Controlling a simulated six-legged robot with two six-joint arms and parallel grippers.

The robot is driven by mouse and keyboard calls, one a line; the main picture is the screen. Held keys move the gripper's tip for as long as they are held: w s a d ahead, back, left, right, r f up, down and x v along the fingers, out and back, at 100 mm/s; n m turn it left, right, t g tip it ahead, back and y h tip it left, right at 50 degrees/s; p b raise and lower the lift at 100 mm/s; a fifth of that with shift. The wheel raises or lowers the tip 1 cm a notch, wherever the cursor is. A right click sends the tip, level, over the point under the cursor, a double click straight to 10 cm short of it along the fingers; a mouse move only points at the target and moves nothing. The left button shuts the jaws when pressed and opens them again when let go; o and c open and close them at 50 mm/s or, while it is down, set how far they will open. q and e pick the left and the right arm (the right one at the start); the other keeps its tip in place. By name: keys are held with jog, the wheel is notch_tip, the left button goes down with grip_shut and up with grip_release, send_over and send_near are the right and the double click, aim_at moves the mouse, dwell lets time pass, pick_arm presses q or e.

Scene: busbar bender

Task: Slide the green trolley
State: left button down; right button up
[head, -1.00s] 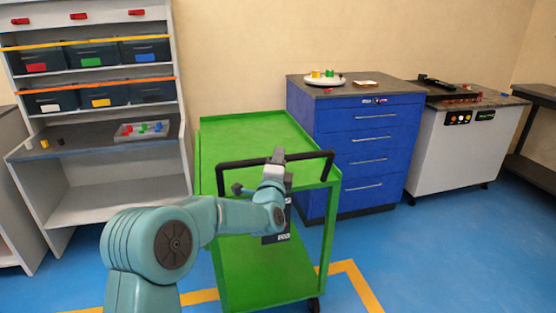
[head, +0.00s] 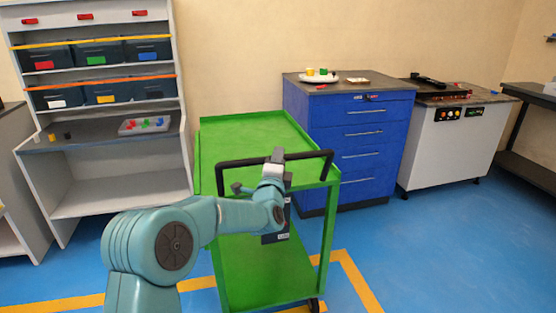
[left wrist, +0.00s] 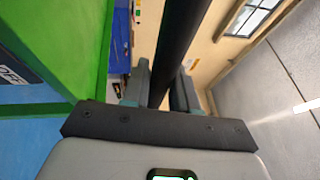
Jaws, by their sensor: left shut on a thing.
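The green trolley (head: 262,272) stands in the middle of the head view, with an empty upper tray and a lower shelf. Its black push handle (head: 232,164) runs across the near end at tray height. My left gripper (head: 277,158) is shut on the handle bar near its middle. In the left wrist view the black handle bar (left wrist: 176,45) passes between the two fingers of my left gripper (left wrist: 160,85), and a green trolley panel (left wrist: 85,50) fills the left side. My right gripper is not in view.
A blue drawer cabinet (head: 350,145) stands close right of the trolley, with a white machine (head: 450,150) beyond it. A grey shelf bench (head: 110,195) with bins is on the left. Yellow floor lines (head: 358,285) mark the blue floor, which is clear at right front.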

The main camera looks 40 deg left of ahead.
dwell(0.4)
pick_arm(q)
jog(key=c, duration=1)
grip_release()
jog(key=shift+w, duration=0.1)
jog(key=v, duration=1.6)
jog(key=shift+s+f+b, duration=0.1)
jog(key=shift+s+b, duration=0.1)
jog(key=shift+b, duration=0.2)
